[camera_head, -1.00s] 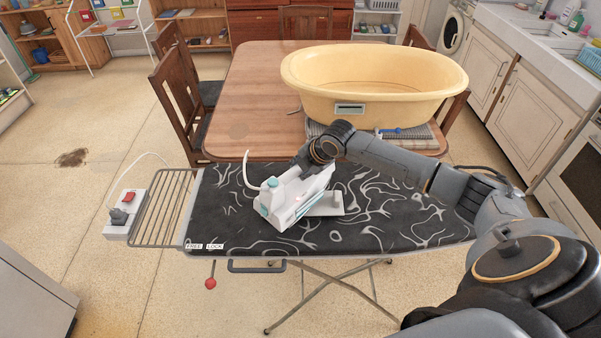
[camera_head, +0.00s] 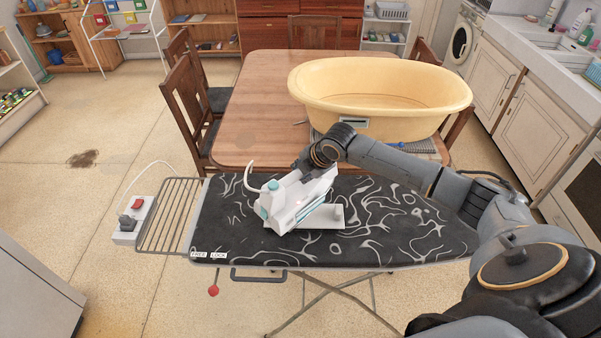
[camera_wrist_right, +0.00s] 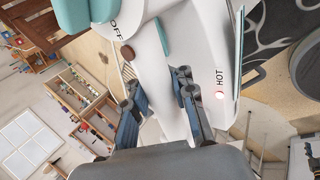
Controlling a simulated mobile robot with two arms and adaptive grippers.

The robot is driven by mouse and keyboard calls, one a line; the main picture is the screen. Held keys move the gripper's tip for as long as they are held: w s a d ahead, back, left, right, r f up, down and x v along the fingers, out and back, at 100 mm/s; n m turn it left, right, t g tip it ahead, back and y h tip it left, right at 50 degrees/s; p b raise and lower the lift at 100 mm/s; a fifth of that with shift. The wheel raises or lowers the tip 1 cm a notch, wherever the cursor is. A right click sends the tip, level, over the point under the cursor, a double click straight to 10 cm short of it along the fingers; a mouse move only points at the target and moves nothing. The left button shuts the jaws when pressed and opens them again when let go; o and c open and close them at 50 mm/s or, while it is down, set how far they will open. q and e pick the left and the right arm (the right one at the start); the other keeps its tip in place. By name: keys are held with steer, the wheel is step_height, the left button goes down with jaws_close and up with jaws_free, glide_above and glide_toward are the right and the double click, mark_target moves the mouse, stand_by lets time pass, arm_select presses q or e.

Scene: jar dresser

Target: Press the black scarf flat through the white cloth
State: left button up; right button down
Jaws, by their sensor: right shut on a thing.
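My right gripper (camera_head: 304,164) is shut on a white and teal iron (camera_head: 288,207) over the ironing board (camera_head: 410,240). In the right wrist view the fingers (camera_wrist_right: 157,82) grip the white body of the iron (camera_wrist_right: 205,45), which carries the words OFF and HOT and a lit red light. The board's top is black with white squiggles. I cannot make out a separate black scarf or white cloth. My left gripper is not in view.
A wire rack (camera_head: 172,212) and a socket box with a red switch (camera_head: 133,217) are at the board's left end. A wooden table (camera_head: 250,110) behind holds a large yellow tub (camera_head: 380,97). The board's left part and front edge are clear.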

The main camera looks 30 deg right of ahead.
steer(key=shift+w+r, duration=0.1)
steer(key=shift+r, duration=2.65)
